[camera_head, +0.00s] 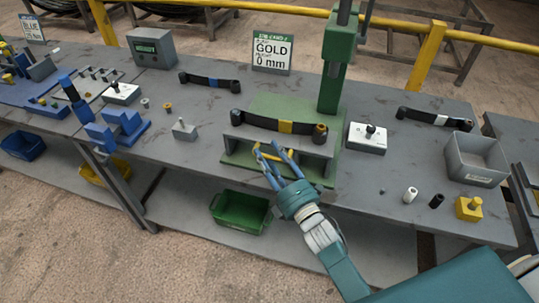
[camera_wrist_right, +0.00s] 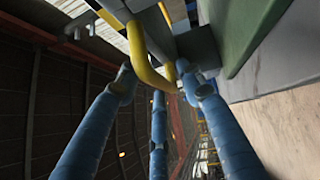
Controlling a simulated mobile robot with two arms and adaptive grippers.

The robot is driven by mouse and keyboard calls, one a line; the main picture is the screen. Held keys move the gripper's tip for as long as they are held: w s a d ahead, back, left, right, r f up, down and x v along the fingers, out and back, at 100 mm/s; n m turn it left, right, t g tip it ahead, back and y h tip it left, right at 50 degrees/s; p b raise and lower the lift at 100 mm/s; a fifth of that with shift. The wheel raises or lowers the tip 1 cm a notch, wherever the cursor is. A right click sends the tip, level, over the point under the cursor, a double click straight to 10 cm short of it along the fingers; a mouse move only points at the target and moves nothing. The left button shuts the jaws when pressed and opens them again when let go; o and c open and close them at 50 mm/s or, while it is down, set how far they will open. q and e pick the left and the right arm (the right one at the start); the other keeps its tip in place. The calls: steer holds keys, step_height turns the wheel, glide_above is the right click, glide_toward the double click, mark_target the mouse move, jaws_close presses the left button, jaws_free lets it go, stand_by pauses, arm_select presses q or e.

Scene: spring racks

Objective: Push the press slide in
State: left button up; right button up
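The press has a green column (camera_head: 333,80) and a green base. On its grey slide (camera_head: 239,132) lies a dark leaf spring (camera_head: 258,123) with a gold band at its middle. A yellow handle (camera_head: 287,153) is at the front of the slide; its bent bar (camera_wrist_right: 147,70) is close up in the right wrist view. My right gripper (camera_head: 267,146) is at this handle, with its blue fingers (camera_wrist_right: 158,85) spread apart around the bar. Whether the fingers touch the bar is hard to tell. My left gripper is not in view.
A "GOLD 0 mm" sign (camera_head: 272,53) stands behind the press. A white button box (camera_head: 367,138) stands right of it. A grey bin (camera_head: 475,158) and small parts are farther right. More leaf springs and blue fixtures (camera_head: 117,130) are to the left. A green bin (camera_head: 240,211) is below.

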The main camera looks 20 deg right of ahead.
jaws_close()
steer(key=shift+w+d, duration=0.1)
steer(key=w+d+b, duration=0.2)
steer(key=w+d, duration=0.1)
steer(key=w, duration=0.1)
steer(key=w+d+b, duration=0.2)
steer(key=w+d, duration=0.1)
steer(key=w, duration=0.1)
steer(key=w+d+b, duration=0.2)
steer(key=w+d, duration=0.1)
steer(key=w, duration=0.2)
steer(key=shift+f+b, duration=0.1)
steer(key=shift+b, duration=0.25)
steer(key=shift+w+d, duration=0.3)
steer(key=shift+w, duration=0.25)
steer(key=shift+d+r, duration=0.1)
steer(key=shift+r, duration=0.15)
steer(key=shift+c, duration=0.7)
jaws_free()
steer(key=shift+o, duration=0.7)
steer(key=shift+w+f, duration=0.15)
